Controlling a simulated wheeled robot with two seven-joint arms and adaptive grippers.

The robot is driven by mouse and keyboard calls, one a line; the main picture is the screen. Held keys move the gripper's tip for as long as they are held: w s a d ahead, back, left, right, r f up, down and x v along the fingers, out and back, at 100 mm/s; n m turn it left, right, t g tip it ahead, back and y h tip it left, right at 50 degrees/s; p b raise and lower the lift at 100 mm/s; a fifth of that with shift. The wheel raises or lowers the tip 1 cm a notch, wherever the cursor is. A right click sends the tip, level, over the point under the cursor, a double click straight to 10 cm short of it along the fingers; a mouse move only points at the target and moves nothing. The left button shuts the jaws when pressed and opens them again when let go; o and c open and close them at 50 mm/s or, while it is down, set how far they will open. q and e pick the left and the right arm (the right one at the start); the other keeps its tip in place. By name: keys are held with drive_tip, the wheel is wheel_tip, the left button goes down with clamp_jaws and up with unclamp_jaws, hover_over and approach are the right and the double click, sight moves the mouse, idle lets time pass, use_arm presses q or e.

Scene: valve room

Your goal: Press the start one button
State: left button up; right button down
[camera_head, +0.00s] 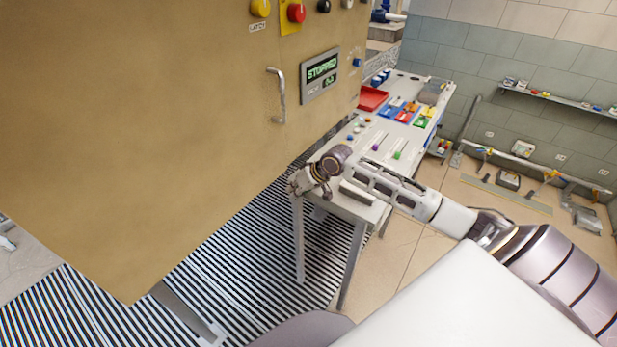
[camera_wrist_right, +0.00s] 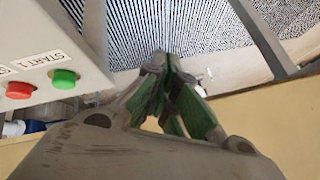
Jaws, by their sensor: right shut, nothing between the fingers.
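In the wrist view, the start one button (camera_wrist_right: 64,79) is a round green button on a light grey panel (camera_wrist_right: 45,50), under a label reading "START 1". A red button (camera_wrist_right: 19,90) sits to its left, with its label partly cut off. My right gripper (camera_wrist_right: 165,60) is shut and empty, its fingertips together to the right of the green button and apart from it. In the head view, my right gripper (camera_head: 308,183) is beside the tan cabinet (camera_head: 150,120), near the table's near end. I cannot make out the green button there. My left gripper is not in view.
The cabinet carries a display (camera_head: 320,74) reading "STOPPED", a metal handle (camera_head: 278,95), a yellow button (camera_head: 260,8) and a red button (camera_head: 296,13). A table (camera_head: 345,209) with a red tray (camera_head: 371,98) and coloured items stands behind my right arm. Striped flooring lies below.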

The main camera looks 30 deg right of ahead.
drive_tip(key=w+d+r+m+t, duration=0.2)
drive_tip(key=w+d+r+m, duration=0.1)
drive_tip(key=w+d+r, duration=0.4)
drive_tip(key=d+r, duration=0.3)
drive_tip(key=d, duration=0.1)
drive_tip(key=shift+w+f, duration=0.1)
drive_tip(key=shift+f, duration=0.1)
drive_tip(key=shift+f+b, duration=2.05)
drive_tip(key=shift+b, duration=0.55)
drive_tip(key=shift+f+b, duration=0.85)
drive_tip(key=shift+b, duration=0.2)
drive_tip(key=shift+f, duration=1.3)
